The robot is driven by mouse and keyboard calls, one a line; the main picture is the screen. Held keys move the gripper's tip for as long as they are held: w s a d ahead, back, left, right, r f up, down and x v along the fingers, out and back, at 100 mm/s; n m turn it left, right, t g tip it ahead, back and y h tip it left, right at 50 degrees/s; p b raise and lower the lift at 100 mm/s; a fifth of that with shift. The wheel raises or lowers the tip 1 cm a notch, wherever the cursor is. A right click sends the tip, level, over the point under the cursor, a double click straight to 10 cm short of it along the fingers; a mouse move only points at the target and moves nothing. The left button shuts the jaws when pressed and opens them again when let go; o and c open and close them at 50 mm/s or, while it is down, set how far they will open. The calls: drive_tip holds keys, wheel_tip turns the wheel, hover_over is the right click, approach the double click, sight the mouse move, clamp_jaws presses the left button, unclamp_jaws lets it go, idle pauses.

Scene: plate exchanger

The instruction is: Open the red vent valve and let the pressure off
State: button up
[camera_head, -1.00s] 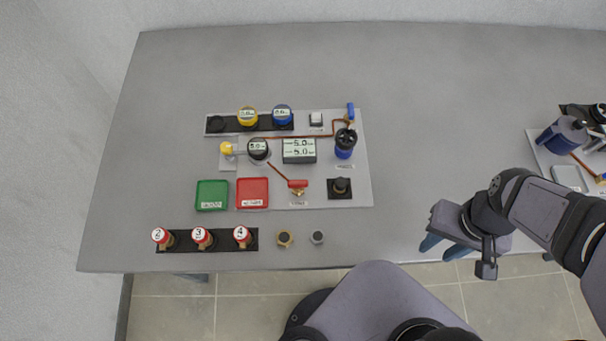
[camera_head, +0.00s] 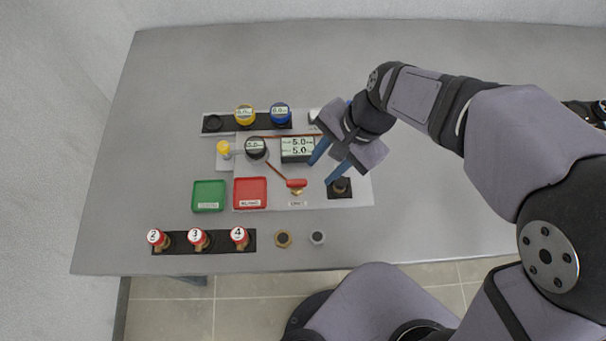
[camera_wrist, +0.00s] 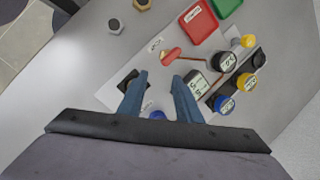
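The red vent valve handle (camera_head: 296,183) sits on a brass body on the light panel (camera_head: 360,192), at the end of a copper pipe. Its handle lies across the pipe's end in the head view. It also shows in the wrist view (camera_wrist: 171,54), just beyond the fingertips. My gripper (camera_head: 318,171) is above the panel, to the right of the valve, with two blue fingers spread apart. In the wrist view my gripper (camera_wrist: 160,76) is open and empty. A digital display (camera_head: 297,145) reads 5.0 on two lines. The blue-topped valve is mostly hidden behind my gripper.
A green tray (camera_head: 208,183) and a red tray (camera_head: 264,193) lie left of the valve. A black knob block (camera_head: 340,194) stands close to its right. Red numbered valves (camera_head: 197,238) stand in a front rack. Two nuts (camera_head: 284,239) lie near the front edge.

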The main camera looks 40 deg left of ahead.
sight(299, 181)
drive_tip(key=shift+s+a+f+m+g+p, duration=0.15)
drive_tip(key=shift+s+a+f+m, duration=0.4)
drive_tip(key=shift+f+m, duration=0.6)
drive_tip(key=shift+s+a+f+m+g+p, duration=0.1)
drive_tip(key=shift+s+a+f+m, duration=0.5)
drive_tip(key=shift+m, duration=1.05)
drive_tip(key=shift+s+a+f+m+g+p, duration=0.15)
drive_tip(key=shift+s+a+f+m, duration=0.35)
drive_tip(key=shift+f+m, duration=0.65)
drive_tip(key=shift+r+m, duration=0.25)
clamp_jaws()
